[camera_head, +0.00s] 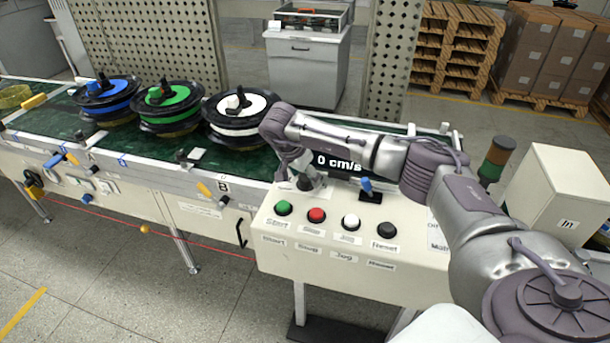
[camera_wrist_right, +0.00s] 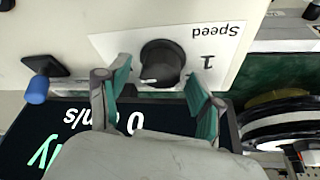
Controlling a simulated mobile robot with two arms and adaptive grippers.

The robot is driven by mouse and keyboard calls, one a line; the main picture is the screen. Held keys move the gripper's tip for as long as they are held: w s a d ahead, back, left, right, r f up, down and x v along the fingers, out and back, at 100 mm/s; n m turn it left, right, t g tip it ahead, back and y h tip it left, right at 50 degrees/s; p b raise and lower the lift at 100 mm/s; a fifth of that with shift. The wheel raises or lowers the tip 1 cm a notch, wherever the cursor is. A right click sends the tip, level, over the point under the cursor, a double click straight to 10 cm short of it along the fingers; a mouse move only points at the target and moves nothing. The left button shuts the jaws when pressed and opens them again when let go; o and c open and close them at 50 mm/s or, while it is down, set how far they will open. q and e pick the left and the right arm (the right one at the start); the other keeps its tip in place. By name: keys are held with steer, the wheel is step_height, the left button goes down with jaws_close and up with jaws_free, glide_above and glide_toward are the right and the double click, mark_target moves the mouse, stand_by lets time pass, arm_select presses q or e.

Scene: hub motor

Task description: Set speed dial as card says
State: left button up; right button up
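The black speed dial (camera_wrist_right: 162,62) sits on a white plate (camera_wrist_right: 120,42) marked "Speed" and "1", upside down in the right wrist view. A small white mark shows on its edge nearest my gripper. My right gripper (camera_wrist_right: 157,70) is open, with one teal-padded finger on each side of the dial; I cannot tell whether they touch it. In the head view my right gripper (camera_head: 302,178) points down at the panel, hiding much of the dial. The display (camera_head: 338,163) reads "0 cm/s". I cannot identify the card for certain. My left gripper is out of view.
The control panel (camera_head: 350,272) has green, red, white and black buttons and a blue-tipped lever (camera_head: 367,187). A conveyor (camera_head: 50,121) carries blue (camera_head: 108,97), green (camera_head: 172,103) and white (camera_head: 240,112) hubs. A signal tower (camera_head: 496,158) stands right of my right arm.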

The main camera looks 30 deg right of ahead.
steer(key=v, duration=1.2)
stand_by(0.3)
steer(key=shift+f, duration=0.1)
